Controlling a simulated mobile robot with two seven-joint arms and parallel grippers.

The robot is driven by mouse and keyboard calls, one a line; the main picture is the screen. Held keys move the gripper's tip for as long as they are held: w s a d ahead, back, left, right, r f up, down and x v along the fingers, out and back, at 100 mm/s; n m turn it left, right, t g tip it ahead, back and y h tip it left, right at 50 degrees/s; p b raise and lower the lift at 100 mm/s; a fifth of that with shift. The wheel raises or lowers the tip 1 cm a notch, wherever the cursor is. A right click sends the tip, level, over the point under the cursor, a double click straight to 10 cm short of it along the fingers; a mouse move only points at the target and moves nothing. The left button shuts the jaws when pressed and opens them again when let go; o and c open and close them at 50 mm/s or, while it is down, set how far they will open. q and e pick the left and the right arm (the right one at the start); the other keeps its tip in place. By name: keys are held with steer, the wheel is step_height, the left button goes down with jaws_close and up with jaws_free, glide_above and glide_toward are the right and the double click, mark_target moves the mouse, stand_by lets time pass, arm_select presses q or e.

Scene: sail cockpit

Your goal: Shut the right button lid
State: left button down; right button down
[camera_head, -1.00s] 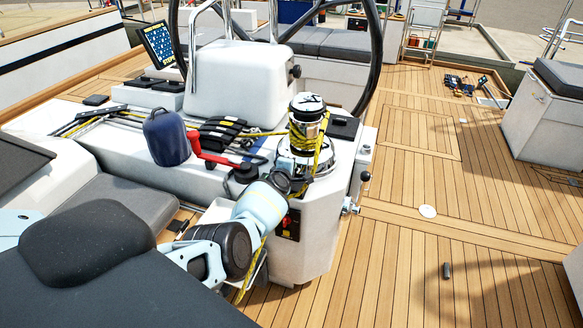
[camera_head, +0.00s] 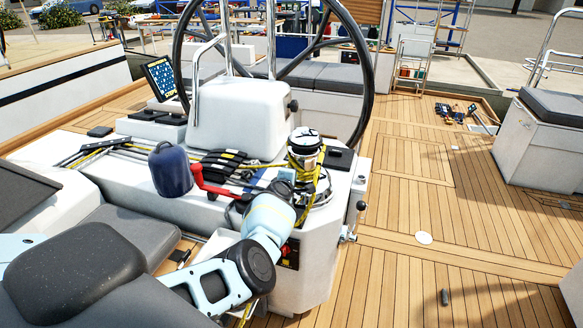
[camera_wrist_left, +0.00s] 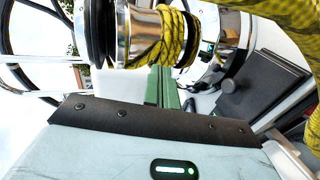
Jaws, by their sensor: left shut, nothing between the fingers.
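Black button lids (camera_head: 341,158) sit on the white console top, just right of and behind the chrome winch (camera_head: 304,148). In the left wrist view, a black lid (camera_wrist_left: 258,75) and a flat dark piece beside it appear right of the fingers; I cannot tell for sure which is the right lid or how far it is open. My left gripper (camera_wrist_left: 166,84) is shut and empty, its greenish fingers close to the rope-wrapped winch drum (camera_wrist_left: 150,35). In the head view, my left wrist mostly hides it near the winch's front. My right gripper is not in view.
A yellow rope (camera_head: 312,184) wraps the drum. The steering wheel (camera_head: 359,60) rises behind. A lever (camera_head: 358,212) sticks out at the console's right. The deck at right is mostly clear.

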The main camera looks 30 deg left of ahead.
arm_select(q)
steer(key=shift+s+r, duration=0.2)
steer(key=shift+r, duration=1.15)
steer(key=shift+s+r, duration=0.15)
steer(key=shift+r, duration=1.15)
steer(key=s+a+f+m+g+y, duration=0.1)
steer(key=s+a+f+m, duration=0.1)
steer(key=s+f+m, duration=0.45)
steer(key=s+a+f+m+g+y, duration=0.1)
steer(key=s+a+f+m, duration=0.15)
steer(key=s+f, duration=0.7)
steer(key=s+d+f+m+h, duration=0.1)
steer(key=s+d+m, duration=0.3)
steer(key=s+d, duration=0.5)
steer(key=s+d+f+m+g+h, duration=0.1)
steer(key=s+d+m+h, duration=0.3)
steer(key=s+d, duration=0.4)
steer(key=s+d+f+m+h, duration=0.2)
steer(key=s+d+m, duration=0.4)
steer(key=s, duration=1)
steer(key=d+f, duration=0.1)
steer(key=d, duration=0.2)
steer(key=shift+d+f+g+h, duration=0.25)
steer(key=shift+d+g+h, duration=0.1)
steer(key=shift+g+h, duration=0.05)
